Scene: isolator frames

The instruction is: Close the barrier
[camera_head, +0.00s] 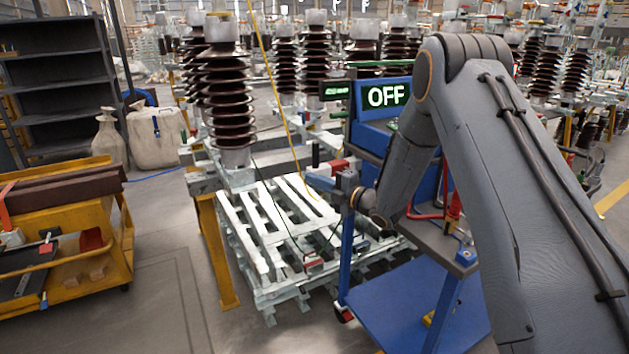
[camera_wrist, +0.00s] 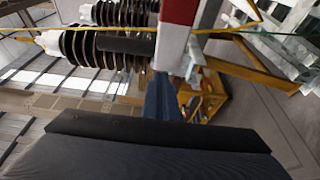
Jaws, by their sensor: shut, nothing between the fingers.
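A short red and white bar, which looks like the barrier (camera_head: 333,167), shows just behind my gripper in the head view. In the wrist view the same red and white bar (camera_wrist: 176,38) stands large at the top centre. My gripper (camera_head: 312,180) is shut, with its blue fingers pointing left, at the near side of the bar. In the wrist view my blue gripper (camera_wrist: 162,97) reaches up toward the bar's lower end. I cannot tell whether they touch. Most of the barrier is hidden behind my arm and the blue cart.
A blue cart (camera_head: 415,300) with an OFF display (camera_head: 387,95) stands close to my arm. White slatted pallets (camera_head: 262,235) and tall brown insulators (camera_head: 228,95) stand beyond. A yellow cart (camera_head: 65,270) is at left. Floor between the yellow cart and pallets is clear.

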